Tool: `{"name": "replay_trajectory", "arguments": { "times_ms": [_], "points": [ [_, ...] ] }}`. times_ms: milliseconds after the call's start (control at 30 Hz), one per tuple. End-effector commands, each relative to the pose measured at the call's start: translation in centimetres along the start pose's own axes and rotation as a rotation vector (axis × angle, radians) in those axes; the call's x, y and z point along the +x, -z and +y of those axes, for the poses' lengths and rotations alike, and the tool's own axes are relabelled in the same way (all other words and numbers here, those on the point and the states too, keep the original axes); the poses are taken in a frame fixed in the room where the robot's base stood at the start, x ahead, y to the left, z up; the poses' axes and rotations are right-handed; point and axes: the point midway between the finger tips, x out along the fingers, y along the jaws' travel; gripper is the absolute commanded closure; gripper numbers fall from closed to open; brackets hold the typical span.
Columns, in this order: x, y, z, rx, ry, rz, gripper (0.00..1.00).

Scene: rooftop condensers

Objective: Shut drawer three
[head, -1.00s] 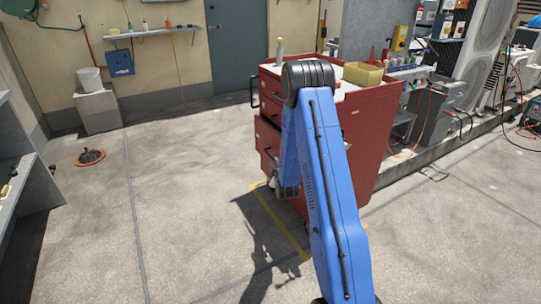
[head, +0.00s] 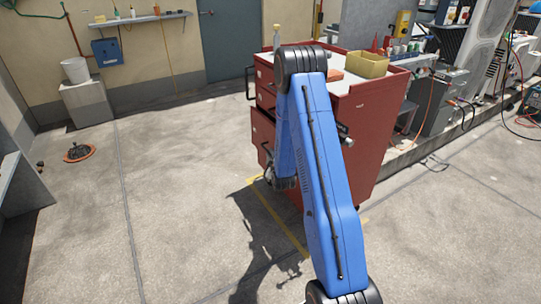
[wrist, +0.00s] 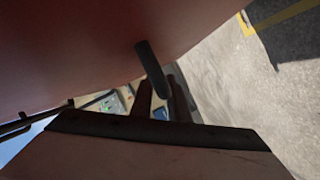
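The red tool cart (head: 374,128) stands in the middle of the head view, partly behind my blue arm. Its drawers face left. The large lower drawer (head: 262,134) sticks out to the left past the drawers above it, with a dark handle at its front; I take it for drawer three. My arm's dark wrist end shows low beside this drawer, mostly hidden by the arm. In the wrist view, my gripper (wrist: 162,90) seems to be the two dark prongs, near a dark rod and a red panel (wrist: 70,45). Contact and finger opening are unclear.
A tan box (head: 366,64) and small items stand on the cart top. A white bucket (head: 75,70) sits on a block by the back wall. Grey shelving (head: 22,185) stands at the left edge. The concrete floor left of the cart is mostly clear.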

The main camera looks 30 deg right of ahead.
Motion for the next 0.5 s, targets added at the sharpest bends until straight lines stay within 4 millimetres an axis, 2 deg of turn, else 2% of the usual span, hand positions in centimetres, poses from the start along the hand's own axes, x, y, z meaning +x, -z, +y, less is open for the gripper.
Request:
{"name": "replay_trajectory", "arguments": {
  "times_ms": [300, 500],
  "points": [
    [0.1, -0.2, 0.1, 0.0, 0.0, 0.0, 1.0],
    [0.8, -1.9, 1.3, 0.001, -0.001, -0.002, 1.0]
  ]
}}
